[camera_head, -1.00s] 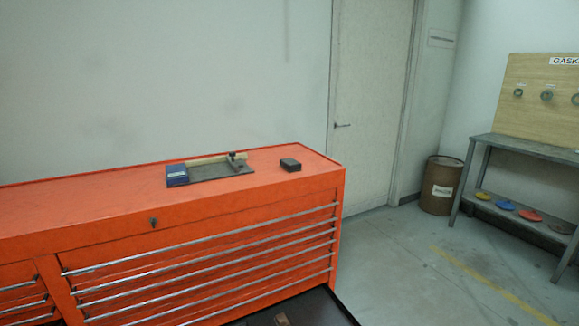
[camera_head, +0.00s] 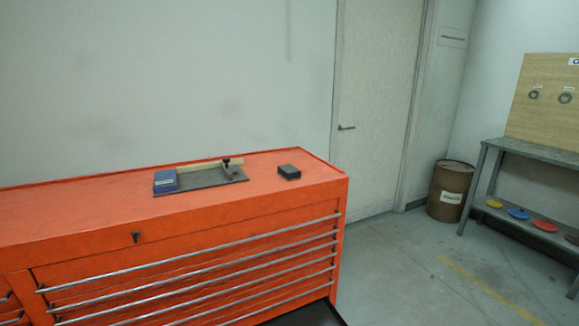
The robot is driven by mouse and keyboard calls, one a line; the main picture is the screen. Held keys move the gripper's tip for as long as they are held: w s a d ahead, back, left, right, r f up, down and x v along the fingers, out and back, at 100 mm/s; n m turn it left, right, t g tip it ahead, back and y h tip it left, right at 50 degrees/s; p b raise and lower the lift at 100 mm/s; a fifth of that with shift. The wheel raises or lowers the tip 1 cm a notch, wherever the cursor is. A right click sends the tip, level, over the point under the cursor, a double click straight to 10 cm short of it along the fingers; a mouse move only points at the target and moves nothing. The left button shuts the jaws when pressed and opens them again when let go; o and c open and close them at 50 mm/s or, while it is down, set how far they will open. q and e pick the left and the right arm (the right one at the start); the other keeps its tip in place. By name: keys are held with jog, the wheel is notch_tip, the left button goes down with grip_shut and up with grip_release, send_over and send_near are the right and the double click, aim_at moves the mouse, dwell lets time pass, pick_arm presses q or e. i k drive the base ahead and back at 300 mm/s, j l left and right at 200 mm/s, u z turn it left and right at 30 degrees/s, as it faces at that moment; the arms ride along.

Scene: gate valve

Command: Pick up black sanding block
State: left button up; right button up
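The black sanding block (camera_head: 289,172) lies on top of the orange tool chest (camera_head: 75,215), near its right end. It is a small dark rectangular block, apart from the other items. To its left on the chest is a dark flat plate (camera_head: 205,181) with a blue box (camera_head: 165,181), a wooden strip and a small clamp-like part on it. Neither of my grippers shows in the view.
The chest's drawer handles (camera_head: 200,268) stick out along its front. A rusty barrel (camera_head: 450,191) and a grey workbench (camera_head: 535,149) with coloured discs on its lower shelf stand at the right. A door (camera_head: 380,110) is behind. Grey floor (camera_head: 410,270) is open right of the chest.

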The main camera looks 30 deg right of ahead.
aim_at(288, 171)
jog(key=i+l+u, duration=0.1)
jog(key=l, duration=0.7)
jog(key=i+l, duration=0.2)
jog(key=l, duration=0.65)
jog(key=i+l+u, duration=0.15)
jog(key=l, duration=0.65)
jog(key=i+l+u, duration=0.1)
jog(key=l, duration=0.75)
jog(key=l+u, duration=0.1)
jog(key=l, duration=0.7)
jog(key=i, duration=0.05)
